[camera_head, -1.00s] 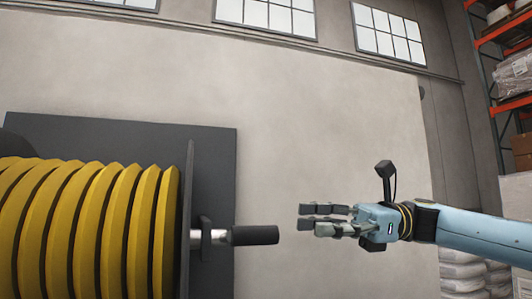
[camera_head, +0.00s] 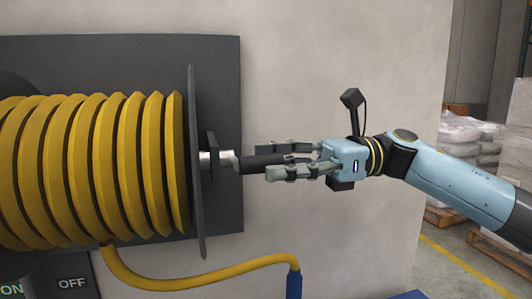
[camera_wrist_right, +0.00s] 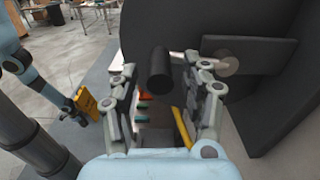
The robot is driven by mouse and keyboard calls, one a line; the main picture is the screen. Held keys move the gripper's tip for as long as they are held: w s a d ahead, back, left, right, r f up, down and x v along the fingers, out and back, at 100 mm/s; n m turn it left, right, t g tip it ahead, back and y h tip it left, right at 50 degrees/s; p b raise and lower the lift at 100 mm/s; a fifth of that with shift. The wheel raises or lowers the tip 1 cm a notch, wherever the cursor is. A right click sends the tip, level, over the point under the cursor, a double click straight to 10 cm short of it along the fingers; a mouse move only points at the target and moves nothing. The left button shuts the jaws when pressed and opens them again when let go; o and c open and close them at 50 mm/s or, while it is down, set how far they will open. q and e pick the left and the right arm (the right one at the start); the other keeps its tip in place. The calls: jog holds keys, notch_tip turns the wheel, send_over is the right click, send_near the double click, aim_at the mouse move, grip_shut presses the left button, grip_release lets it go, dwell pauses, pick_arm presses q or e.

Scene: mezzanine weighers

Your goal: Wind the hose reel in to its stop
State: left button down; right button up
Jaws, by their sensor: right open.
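The hose reel (camera_head: 90,170) carries yellow hose in several turns, with a dark round side plate (camera_head: 197,165). A crank with a metal shaft and a black handle (camera_head: 262,162) sticks out to the right; the handle also shows in the right wrist view (camera_wrist_right: 159,70). My right gripper (camera_head: 262,160) is open, its fingers on either side of the handle's outer end. In the right wrist view the handle lies between the fingertips, without clear contact. My left gripper (camera_wrist_right: 78,102) shows only in that view, beside a small yellow thing; its jaws are unclear.
A loose length of yellow hose (camera_head: 190,284) runs from under the reel to a blue end piece (camera_head: 294,284). An ON/OFF panel (camera_head: 60,285) is at lower left. Wrapped white sacks (camera_head: 465,140) stand on pallets at right. The wall right of the reel is bare.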

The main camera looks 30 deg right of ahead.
jog(key=shift+x, duration=0.85)
jog(key=shift+c, duration=0.3)
grip_shut()
